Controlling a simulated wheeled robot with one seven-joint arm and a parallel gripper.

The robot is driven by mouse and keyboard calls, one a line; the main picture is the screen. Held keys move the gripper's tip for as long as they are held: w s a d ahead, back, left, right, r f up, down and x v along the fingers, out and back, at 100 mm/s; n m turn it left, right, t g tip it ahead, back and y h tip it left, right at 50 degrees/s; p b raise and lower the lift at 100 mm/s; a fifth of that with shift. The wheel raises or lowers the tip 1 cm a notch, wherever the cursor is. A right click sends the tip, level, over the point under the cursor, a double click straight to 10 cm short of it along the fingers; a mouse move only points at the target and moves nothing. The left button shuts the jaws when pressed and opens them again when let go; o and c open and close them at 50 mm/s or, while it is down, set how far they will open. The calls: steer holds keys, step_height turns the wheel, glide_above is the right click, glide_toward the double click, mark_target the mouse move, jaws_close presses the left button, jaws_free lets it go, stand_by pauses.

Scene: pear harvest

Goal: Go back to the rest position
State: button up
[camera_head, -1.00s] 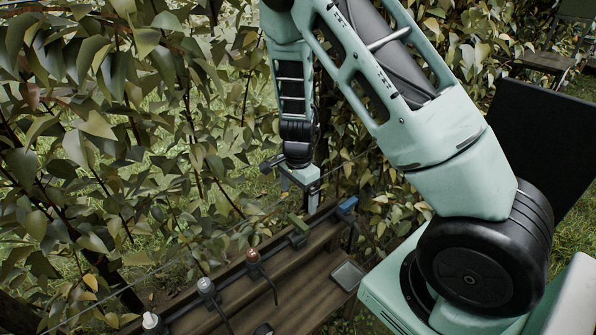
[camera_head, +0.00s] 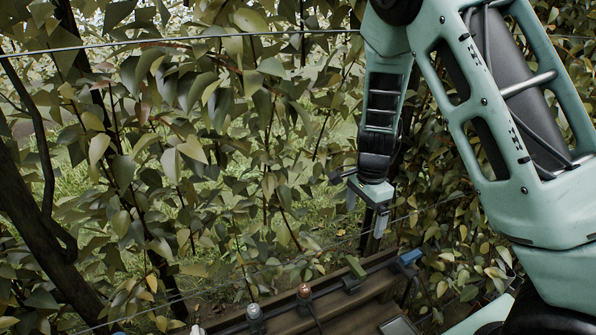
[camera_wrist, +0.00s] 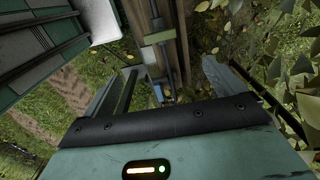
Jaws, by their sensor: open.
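My gripper (camera_head: 364,216) hangs pointing down at the end of my arm in the head view, in front of the leaves and above the back edge of the wooden bench. In the wrist view my gripper (camera_wrist: 165,85) shows its two fingers spread apart, with nothing held between them. The bench and the green-handled tool lie beyond the fingers there. No pear can be made out in either current view.
A wooden bench (camera_head: 372,288) carries a row of tools with green (camera_head: 355,266), blue (camera_head: 410,257), copper (camera_head: 304,291) and grey (camera_head: 254,312) heads. Dense foliage (camera_head: 190,170) fills the back. A wire (camera_head: 180,41) crosses it. A dark trunk (camera_head: 45,240) stands at left.

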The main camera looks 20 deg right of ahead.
steer(key=s+a+r+n+y, duration=0.1)
steer(key=s+a+r+n, duration=0.3)
steer(key=a, duration=0.4)
steer(key=s+a+r+n+y, duration=0.1)
steer(key=s+a+r+n, duration=0.1)
steer(key=s+a+n, duration=0.5)
steer(key=s+a+r+n, duration=0.3)
steer(key=s+a+n, duration=0.1)
steer(key=s+n, duration=0.2)
steer(key=s+a+r+n+h, duration=0.1)
steer(key=s+a+r+n, duration=0.2)
steer(key=s+a+n, duration=0.2)
steer(key=s+n, duration=0.2)
steer(key=n, duration=0.1)
steer(key=shift+a+r+n, duration=0.25)
steer(key=shift+n, duration=0.05)
